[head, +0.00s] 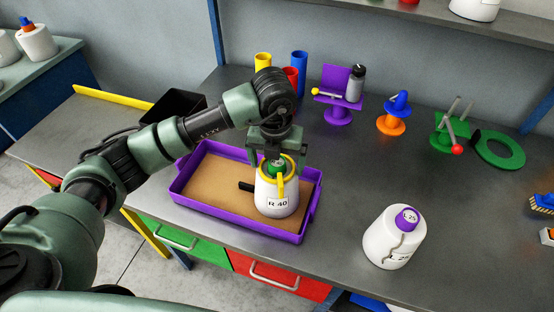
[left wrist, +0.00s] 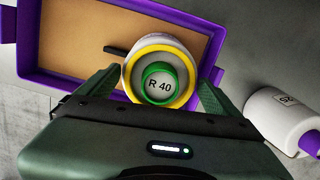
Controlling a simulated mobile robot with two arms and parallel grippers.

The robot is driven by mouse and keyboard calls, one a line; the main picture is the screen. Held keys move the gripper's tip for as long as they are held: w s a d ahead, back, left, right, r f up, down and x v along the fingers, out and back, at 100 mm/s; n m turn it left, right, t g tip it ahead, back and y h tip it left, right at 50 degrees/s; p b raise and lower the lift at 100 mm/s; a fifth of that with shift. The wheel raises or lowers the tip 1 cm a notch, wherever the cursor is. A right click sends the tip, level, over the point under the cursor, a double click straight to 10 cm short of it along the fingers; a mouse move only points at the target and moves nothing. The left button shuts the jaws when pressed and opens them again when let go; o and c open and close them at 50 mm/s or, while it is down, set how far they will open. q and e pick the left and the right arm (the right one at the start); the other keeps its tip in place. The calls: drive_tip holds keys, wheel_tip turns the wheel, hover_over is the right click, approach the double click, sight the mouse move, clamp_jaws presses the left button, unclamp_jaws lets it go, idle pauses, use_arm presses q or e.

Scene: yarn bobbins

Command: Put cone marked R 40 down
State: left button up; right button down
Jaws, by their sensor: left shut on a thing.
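The cone marked R 40 (head: 272,196) is a white, upright bobbin with a green top and a yellow ring around it. My left gripper (head: 274,153) comes down from above and is shut on its upper part. In the left wrist view the cone's green top (left wrist: 160,83) sits between the fingers, label facing the camera. The cone is within the outline of the purple tray (head: 207,207), at its right part; whether its base touches the brown tray floor I cannot tell. My right gripper is not in view.
A dark bar (head: 246,187) sticks out left of the cone. Colored cylinders (head: 299,70), a purple stand (head: 338,100), an orange-blue piece (head: 393,115) and green parts (head: 499,148) stand behind. Grey tabletop between is free.

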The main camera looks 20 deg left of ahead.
use_arm(q)
drive_tip(key=shift+f, duration=0.1)
drive_tip(key=o, duration=1.7)
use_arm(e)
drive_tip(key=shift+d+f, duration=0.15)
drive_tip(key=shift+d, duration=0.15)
use_arm(q)
drive_tip(key=r, duration=0.4)
drive_tip(key=s+r+b, duration=0.1)
drive_tip(key=r, duration=0.3)
drive_tip(key=r+b, duration=0.1)
drive_tip(key=r, duration=0.3)
drive_tip(key=shift+s+d+r, duration=0.1)
drive_tip(key=shift+s+r, duration=0.05)
drive_tip(key=shift+s, duration=0.1)
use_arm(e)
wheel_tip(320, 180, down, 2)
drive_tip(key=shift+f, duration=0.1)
